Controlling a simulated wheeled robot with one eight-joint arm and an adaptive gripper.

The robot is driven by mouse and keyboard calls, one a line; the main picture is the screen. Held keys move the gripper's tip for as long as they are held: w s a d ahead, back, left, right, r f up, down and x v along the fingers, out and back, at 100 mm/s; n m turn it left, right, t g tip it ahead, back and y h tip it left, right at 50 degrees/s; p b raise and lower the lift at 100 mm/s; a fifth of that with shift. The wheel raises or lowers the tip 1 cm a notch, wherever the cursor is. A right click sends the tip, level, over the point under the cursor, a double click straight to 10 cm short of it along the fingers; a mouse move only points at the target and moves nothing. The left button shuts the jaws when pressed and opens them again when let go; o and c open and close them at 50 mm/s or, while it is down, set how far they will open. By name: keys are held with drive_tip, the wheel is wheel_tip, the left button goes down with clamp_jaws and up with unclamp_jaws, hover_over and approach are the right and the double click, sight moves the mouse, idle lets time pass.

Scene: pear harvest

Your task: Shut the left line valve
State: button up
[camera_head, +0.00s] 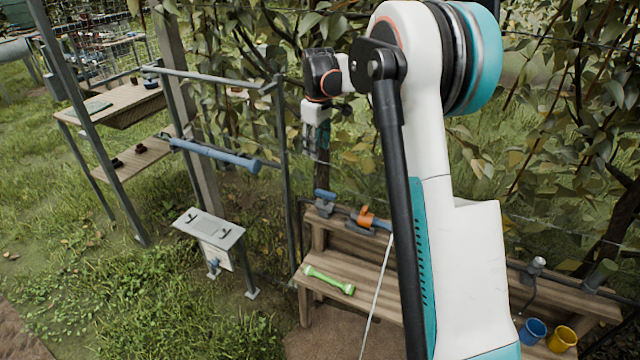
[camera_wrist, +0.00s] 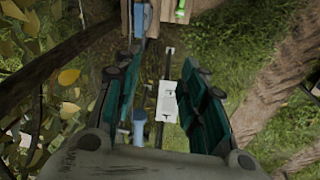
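A valve with a blue handle (camera_head: 325,194) sits on the dark pipe behind the left end of the wooden bench. Its handle appears to lie roughly along the pipe. An orange-handled valve (camera_head: 366,217) is just right of it. My gripper (camera_head: 318,148) hangs above and slightly behind the blue valve, fingers pointing down, partly against leaves. In the wrist view my gripper (camera_wrist: 160,70) has its two teal fingers wide apart with nothing between them. A blue part (camera_wrist: 140,20), probably the blue valve, shows near the top edge beyond the fingertips.
The bench (camera_head: 345,268) holds a green dumbbell-shaped piece (camera_head: 329,280). A grey-topped stand (camera_head: 209,228) and a blue rail (camera_head: 215,154) on a metal frame are at left. Blue (camera_head: 532,331) and yellow cups (camera_head: 562,339) are at lower right. Foliage crowds behind my arm.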

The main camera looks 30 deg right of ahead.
drive_tip(key=n+g+p, duration=0.1)
drive_tip(key=n, duration=0.1)
hover_over(326, 192)
wheel_tip(326, 192, down, 10)
drive_tip(key=r, duration=0.1)
wheel_tip(326, 192, down, 14)
drive_tip(key=b, duration=0.3)
drive_tip(key=shift+a+f+b, duration=0.1)
drive_tip(key=shift+f+b, duration=0.1)
drive_tip(key=shift+b, duration=0.2)
clamp_jaws()
